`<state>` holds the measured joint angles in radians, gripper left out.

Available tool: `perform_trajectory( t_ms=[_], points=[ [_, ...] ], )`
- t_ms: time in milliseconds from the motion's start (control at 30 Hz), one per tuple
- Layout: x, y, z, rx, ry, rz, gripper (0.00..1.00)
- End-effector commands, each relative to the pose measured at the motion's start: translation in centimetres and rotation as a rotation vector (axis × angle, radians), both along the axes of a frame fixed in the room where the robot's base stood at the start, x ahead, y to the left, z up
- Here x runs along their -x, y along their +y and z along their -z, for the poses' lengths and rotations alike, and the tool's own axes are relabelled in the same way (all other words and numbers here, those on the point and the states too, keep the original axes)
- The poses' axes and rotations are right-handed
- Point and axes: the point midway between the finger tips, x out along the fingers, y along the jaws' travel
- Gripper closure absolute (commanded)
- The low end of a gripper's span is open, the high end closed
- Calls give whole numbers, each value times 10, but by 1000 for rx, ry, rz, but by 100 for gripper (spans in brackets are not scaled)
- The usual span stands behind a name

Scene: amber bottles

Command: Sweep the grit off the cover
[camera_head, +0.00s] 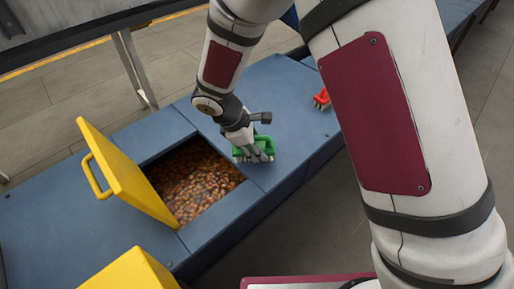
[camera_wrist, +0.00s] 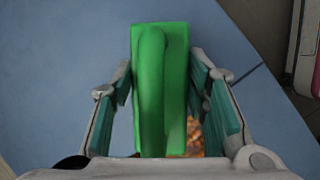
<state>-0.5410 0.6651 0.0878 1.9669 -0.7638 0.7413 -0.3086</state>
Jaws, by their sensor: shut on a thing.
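The yellow cover (camera_head: 125,175) stands tilted up at the left edge of a square opening in the blue bench, with a yellow loop handle (camera_head: 97,176) on its left face. I cannot make out any grit on it. My gripper (camera_head: 256,152) is shut on a green handled block (camera_head: 240,153), perhaps a brush, at the opening's upper right corner. In the wrist view the green block (camera_wrist: 150,90) sits between my two fingers, its raised handle running lengthwise. Its underside is hidden.
The opening holds many small amber-brown pieces (camera_head: 195,180). A small red object (camera_head: 321,99) lies on the blue bench (camera_head: 55,225) farther right. A yellow block (camera_head: 130,272) shows at the bottom edge. The bench top left of the cover is clear.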

Motion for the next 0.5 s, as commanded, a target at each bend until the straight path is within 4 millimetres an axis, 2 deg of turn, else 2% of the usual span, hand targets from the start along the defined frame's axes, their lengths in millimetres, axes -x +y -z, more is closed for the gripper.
perform_trajectory(
  t_ms=[33,500],
  points=[
    [0,1,-8,-2,-2,0,84],
    [-1,0,-51,-2,-2,5,84]
  ],
)
